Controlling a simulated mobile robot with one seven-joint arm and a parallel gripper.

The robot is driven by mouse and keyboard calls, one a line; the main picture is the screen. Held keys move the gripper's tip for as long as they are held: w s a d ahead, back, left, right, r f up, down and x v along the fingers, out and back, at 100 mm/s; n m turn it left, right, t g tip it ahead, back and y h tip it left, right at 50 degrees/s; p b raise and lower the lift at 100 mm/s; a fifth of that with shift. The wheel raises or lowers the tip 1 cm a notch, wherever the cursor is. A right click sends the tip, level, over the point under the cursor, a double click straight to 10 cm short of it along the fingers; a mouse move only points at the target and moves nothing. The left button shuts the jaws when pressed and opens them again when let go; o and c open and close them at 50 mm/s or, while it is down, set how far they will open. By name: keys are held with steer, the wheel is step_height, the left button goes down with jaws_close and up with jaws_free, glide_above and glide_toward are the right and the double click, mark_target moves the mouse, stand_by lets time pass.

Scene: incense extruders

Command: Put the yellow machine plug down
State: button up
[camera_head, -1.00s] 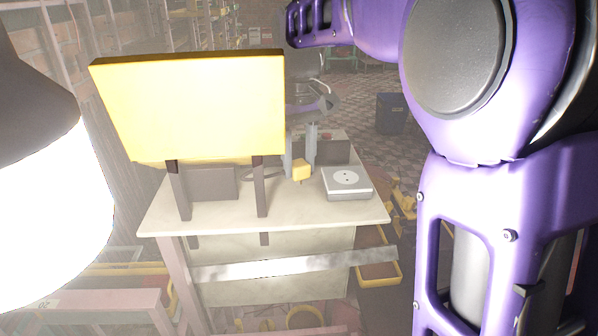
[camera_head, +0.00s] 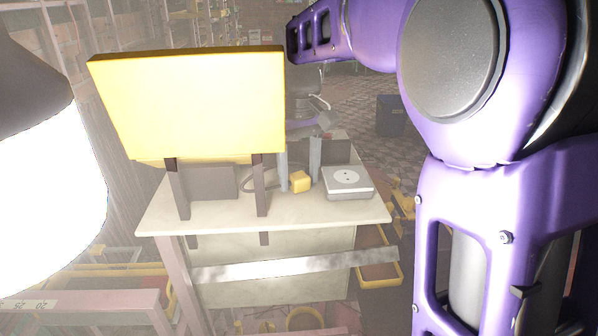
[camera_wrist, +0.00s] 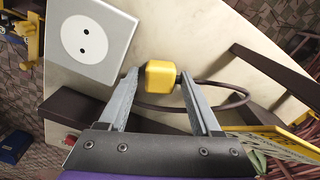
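The yellow machine plug (camera_head: 300,181) rests on the pale tabletop (camera_head: 215,215), left of the grey socket box (camera_head: 347,181). It also shows in the wrist view (camera_wrist: 161,77), with a dark cable leaving its right side. My gripper (camera_head: 299,185) points down at it with its two grey fingers spread. In the wrist view my gripper (camera_wrist: 160,78) has one fingertip on each side of the plug, with a gap visible at the left. The socket box in the wrist view (camera_wrist: 92,42) has a round white face with two holes and is empty.
A large yellow panel (camera_head: 190,105) on dark legs stands at the table's left front and hides part of the top. A dark box (camera_head: 212,183) sits behind its legs. A dark block with a red button (camera_head: 335,150) stands behind the socket box. The right front tabletop is clear.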

mark_target(299, 175)
steer(key=shift+o, duration=0.2)
steer(key=shift+r, duration=0.1)
step_height(299, 175, up, 13)
steer(key=p, duration=0.3)
stand_by(0.3)
